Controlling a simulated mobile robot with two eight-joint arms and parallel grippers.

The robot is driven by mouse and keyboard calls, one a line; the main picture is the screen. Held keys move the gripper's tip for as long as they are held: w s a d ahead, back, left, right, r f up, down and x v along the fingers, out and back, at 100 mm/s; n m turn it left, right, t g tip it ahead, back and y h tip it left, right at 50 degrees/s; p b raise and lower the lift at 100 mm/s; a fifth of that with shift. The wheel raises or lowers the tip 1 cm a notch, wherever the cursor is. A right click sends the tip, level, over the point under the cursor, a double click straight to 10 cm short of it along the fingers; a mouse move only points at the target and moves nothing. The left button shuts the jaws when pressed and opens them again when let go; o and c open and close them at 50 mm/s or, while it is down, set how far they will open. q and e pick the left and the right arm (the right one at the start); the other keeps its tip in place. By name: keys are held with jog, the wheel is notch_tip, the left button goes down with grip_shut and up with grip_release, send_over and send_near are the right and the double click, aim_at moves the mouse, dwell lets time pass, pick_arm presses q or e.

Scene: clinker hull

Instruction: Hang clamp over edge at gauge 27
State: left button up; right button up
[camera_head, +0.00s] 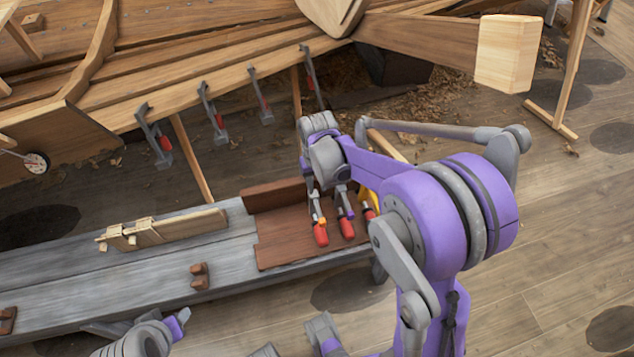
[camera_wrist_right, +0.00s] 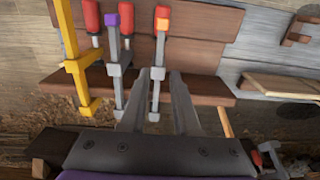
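Three clamps with red handles rest on a brown board on the bench. In the head view they are an orange-marked clamp (camera_head: 320,231), a purple-marked clamp (camera_head: 346,226) and a yellow clamp (camera_head: 369,208), partly behind my right arm. My right gripper (camera_wrist_right: 160,78) points at the orange-marked clamp (camera_wrist_right: 160,55). Its fingers are apart, one on each side of that clamp's bar, with gaps showing. The purple-marked clamp (camera_wrist_right: 113,50) and yellow clamp (camera_wrist_right: 72,55) are beside it. A round dial gauge (camera_head: 36,162) sits at the hull's left; its number is unreadable.
Several clamps hang along the hull plank's lower edge, one at the left end (camera_head: 158,138) and one farther right (camera_head: 311,76). A wooden piece (camera_head: 165,231) and a small brown block (camera_head: 199,276) lie on the grey bench (camera_head: 95,290). Props stand beneath the hull.

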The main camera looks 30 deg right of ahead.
aim_at(317, 203)
notch_tip(317, 203, down, 11)
jog(key=b, duration=0.7)
jog(key=shift+c, duration=0.4)
jog(key=shift+w+d, duration=0.15)
jog(key=shift+w, duration=0.4)
jog(key=shift+w+d, duration=0.15)
jog(key=shift+w, duration=0.35)
jog(key=shift+s, duration=0.15)
jog(key=shift+s+a, duration=0.2)
jog(key=shift+s, duration=0.25)
jog(key=shift+o, duration=0.3)
